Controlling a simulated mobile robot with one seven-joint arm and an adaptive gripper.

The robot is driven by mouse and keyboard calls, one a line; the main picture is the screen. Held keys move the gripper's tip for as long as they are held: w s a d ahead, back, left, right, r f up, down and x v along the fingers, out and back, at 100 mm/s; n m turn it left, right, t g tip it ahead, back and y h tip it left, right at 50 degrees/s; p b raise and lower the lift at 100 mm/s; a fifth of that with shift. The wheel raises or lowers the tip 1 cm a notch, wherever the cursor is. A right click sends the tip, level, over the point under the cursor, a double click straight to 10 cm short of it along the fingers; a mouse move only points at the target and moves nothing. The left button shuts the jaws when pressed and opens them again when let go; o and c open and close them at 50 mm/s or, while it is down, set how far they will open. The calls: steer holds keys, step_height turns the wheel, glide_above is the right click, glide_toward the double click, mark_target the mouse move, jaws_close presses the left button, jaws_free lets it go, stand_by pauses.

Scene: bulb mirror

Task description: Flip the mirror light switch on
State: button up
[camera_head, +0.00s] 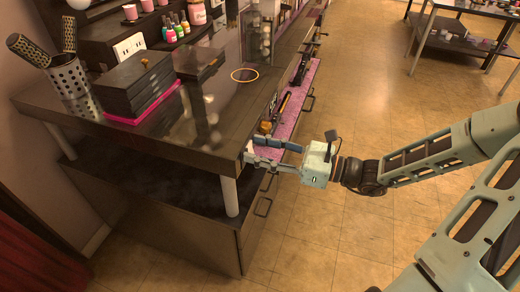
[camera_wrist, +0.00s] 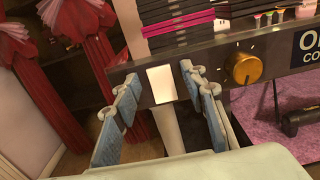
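A white rectangular switch plate (camera_wrist: 161,86) sits on the dark front edge of the vanity counter, left of a brass knob (camera_wrist: 243,68) with white dial marks. My gripper (camera_wrist: 160,77) is open and empty. In the wrist view its two blue-grey fingers stand either side of the switch; I cannot tell whether they touch the counter edge. In the head view my gripper (camera_head: 256,149) is at the counter's front corner, and its fingers mostly hide the switch. Pale round bulbs (camera_head: 265,38) show in a column at the back of the counter; I cannot tell whether they are lit.
The dark counter (camera_head: 190,140) holds a black drawer box (camera_head: 138,82) and a mesh cup with brushes (camera_head: 70,78). Red curtains (camera_wrist: 85,50) hang at left. Floor (camera_head: 350,225) is open at right.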

steer(key=shift+c, duration=0.6)
jaws_close()
steer(key=shift+f+y+b, duration=0.35)
steer(key=shift+y+b, duration=0.2)
steer(key=shift+y, duration=0.05)
steer(key=shift+d+t+y+b, duration=0.1)
steer(key=shift+t+y+b, duration=0.35)
steer(key=shift+y, duration=0.35)
steer(key=shift+o, duration=0.6)
jaws_free()
